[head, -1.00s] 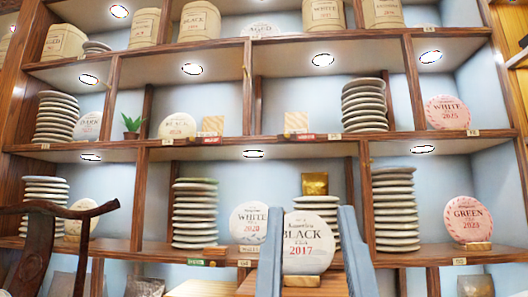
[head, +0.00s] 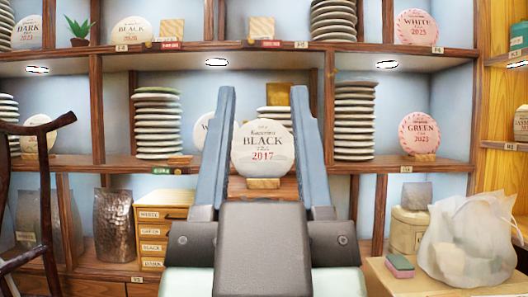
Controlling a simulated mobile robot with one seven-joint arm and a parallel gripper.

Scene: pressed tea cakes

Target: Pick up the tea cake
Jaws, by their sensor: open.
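A round white tea cake (head: 263,147) marked "BLACK TEA 2017" stands upright, facing me, on a small wooden stand (head: 263,183). The stand is on a reddish-brown wooden surface. My gripper (head: 262,95) is open, with its two blue-grey fingers showing left and right of the cake. The cake shows between the fingers and appears beyond them; I cannot tell how far, and no contact is visible. The gripper's dark body hides the area below the stand.
Shelves behind hold several stacks of cakes (head: 157,125). A white cake (head: 204,131) is partly hidden behind the left finger. A pink "GREEN" cake (head: 419,134) stands at right. A dark chair (head: 42,190) is at left. A translucent bag (head: 466,240) and a sponge (head: 400,266) sit at lower right.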

